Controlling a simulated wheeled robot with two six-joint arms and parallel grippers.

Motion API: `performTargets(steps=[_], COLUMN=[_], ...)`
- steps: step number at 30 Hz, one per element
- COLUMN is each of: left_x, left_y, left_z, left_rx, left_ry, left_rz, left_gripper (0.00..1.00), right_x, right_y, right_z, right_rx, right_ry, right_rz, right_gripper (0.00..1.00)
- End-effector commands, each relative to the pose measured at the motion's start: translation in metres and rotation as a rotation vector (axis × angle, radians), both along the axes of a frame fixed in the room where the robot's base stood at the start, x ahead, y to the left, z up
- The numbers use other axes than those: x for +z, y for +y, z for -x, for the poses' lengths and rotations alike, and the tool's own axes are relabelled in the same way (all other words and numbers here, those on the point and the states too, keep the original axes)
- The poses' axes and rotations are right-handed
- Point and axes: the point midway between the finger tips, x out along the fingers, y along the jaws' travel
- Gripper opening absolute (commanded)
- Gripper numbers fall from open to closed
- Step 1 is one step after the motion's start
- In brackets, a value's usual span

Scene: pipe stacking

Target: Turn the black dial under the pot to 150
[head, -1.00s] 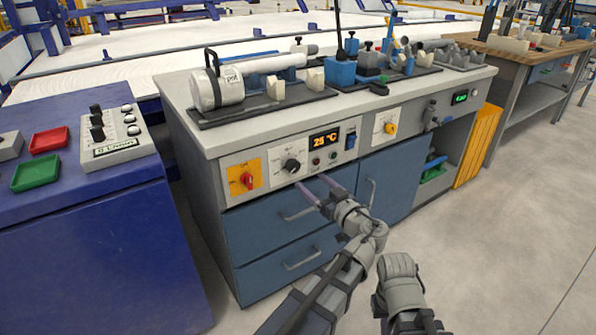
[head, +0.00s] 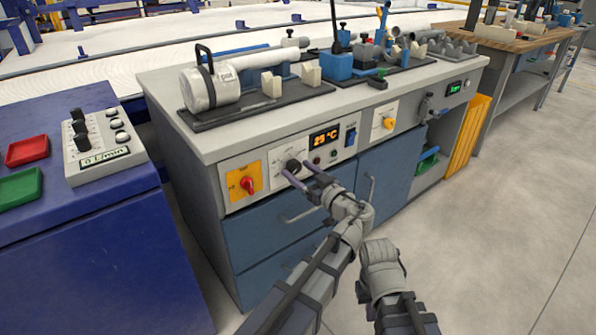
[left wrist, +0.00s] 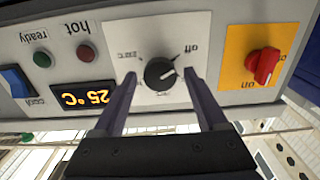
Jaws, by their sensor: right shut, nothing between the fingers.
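The black dial (head: 293,166) sits on a white scale plate on the bench's front panel, below the white cylindrical pot (head: 212,88). In the left wrist view, which is upside down, the dial (left wrist: 160,73) lies between my finger tips, near the printed "off". My left gripper (head: 299,172) is open, its two fingers pointing at the panel. In the wrist view the gripper (left wrist: 160,80) has a finger on each side of the dial, with visible gaps. The display (head: 325,137) reads 25 °C. Part of my right arm shows at the bottom; its fingers are not visible.
A red switch (head: 248,185) on a yellow plate is left of the dial. A blue switch (head: 350,137) and a yellow knob (head: 388,123) are to the right. Drawer handles (head: 300,214) protrude below. A blue cabinet (head: 90,240) stands at the left.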

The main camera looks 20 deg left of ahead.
Motion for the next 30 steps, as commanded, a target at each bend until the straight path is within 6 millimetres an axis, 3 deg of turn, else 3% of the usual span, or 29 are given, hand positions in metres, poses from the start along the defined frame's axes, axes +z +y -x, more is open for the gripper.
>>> performTargets(steps=[2,19,30], left_x=[0.0000,0.0000,0.0000], left_y=[0.0001,0.0003,0.0002], left_z=[0.0001,0.0000,0.0001], left_rx=[0.000,0.000,0.000], left_ry=[0.000,0.000,0.045], left_rz=[0.000,0.000,-0.035], left_gripper=[0.65,0.01,0.00], right_x=[0.0000,0.0000,0.0000], right_y=[0.0000,0.0000,0.0000], right_z=[0.0000,-0.0001,-0.0001], right_rx=[0.000,0.000,0.000], right_ry=[0.000,0.000,0.000], right_rz=[0.000,0.000,0.000], right_gripper=[0.00,0.00,0.00])
